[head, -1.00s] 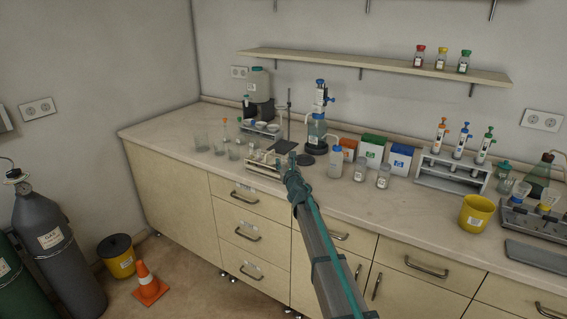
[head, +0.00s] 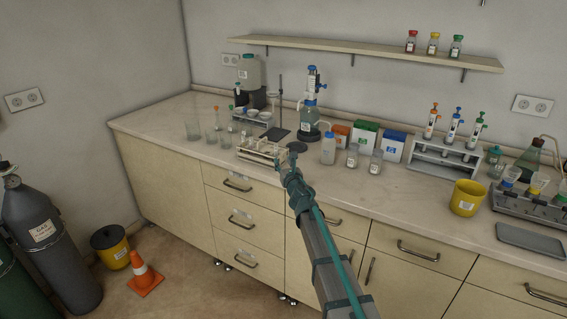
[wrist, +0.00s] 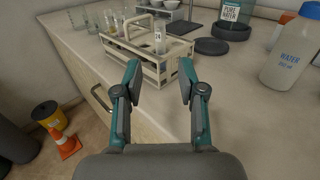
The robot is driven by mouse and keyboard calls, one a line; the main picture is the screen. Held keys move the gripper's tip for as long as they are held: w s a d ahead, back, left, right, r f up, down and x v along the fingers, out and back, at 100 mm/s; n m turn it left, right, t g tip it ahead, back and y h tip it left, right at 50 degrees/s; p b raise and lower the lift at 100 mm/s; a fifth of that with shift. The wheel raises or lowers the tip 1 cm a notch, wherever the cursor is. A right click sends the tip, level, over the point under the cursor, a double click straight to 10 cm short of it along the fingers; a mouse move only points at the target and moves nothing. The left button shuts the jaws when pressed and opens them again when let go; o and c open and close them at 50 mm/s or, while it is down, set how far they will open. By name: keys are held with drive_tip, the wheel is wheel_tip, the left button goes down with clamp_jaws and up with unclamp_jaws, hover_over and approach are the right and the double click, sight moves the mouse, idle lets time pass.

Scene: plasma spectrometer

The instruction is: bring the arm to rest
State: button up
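My arm (head: 322,252) reaches up from the bottom of the head view toward the front edge of the bench. In the wrist view my gripper (wrist: 158,82) has its two fingers spread apart with nothing between them. Just beyond the fingertips stands a cream tube rack (wrist: 150,62) on the bench, with a labelled glass tube (wrist: 160,38) upright in it. The rack also shows in the head view (head: 262,152), left of my gripper. In the head view the fingers are too small to read.
A water bottle (wrist: 290,52) stands right of my gripper in the wrist view. Glass beakers (head: 193,130) stand left of the rack. The bench front between rack and pot is fairly clear.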

drive_tip(key=s+a+f+m+g+h, duration=0.1)
drive_tip(key=s+a+f+m, duration=0.15)
drive_tip(key=f, duration=0.35)
drive_tip(key=s+a+f+m+g+h, duration=0.1)
drive_tip(key=s+f+m, duration=0.1)
drive_tip(key=f+m, duration=0.3)
drive_tip(key=s+d+f+m+g+h, duration=0.3)
drive_tip(key=s+d+f+m, duration=0.5)
drive_tip(key=f, duration=0.5)
drive_tip(key=s+d+f+m+g+h, duration=0.35)
drive_tip(key=s+d+f, duration=0.35)
drive_tip(key=d+f, duration=0.5)
drive_tip(key=s+d+f+m+g+h, duration=0.1)
drive_tip(key=s+d+f+m+g, duration=0.1)
drive_tip(key=s+d+f+m, duration=0.5)
drive_tip(key=s+d+f+m+g, duration=0.1)
drive_tip(key=s+f+m+g, duration=0.15)
drive_tip(key=s+f, duration=0.55)
drive_tip(key=s+m+g+y, duration=0.1)
drive_tip(key=s+m+g, duration=0.4)
drive_tip(key=s, duration=1.3)
drive_tip(key=s+d+f+m+g+y, duration=0.1)
drive_tip(key=s+m+g, duration=0.4)
drive_tip(key=s, duration=1.4)
drive_tip(key=shift+d+f+m+y, duration=0.3)
drive_tip(key=shift+m+y, duration=0.25)
drive_tip(key=shift+m, duration=0.2)
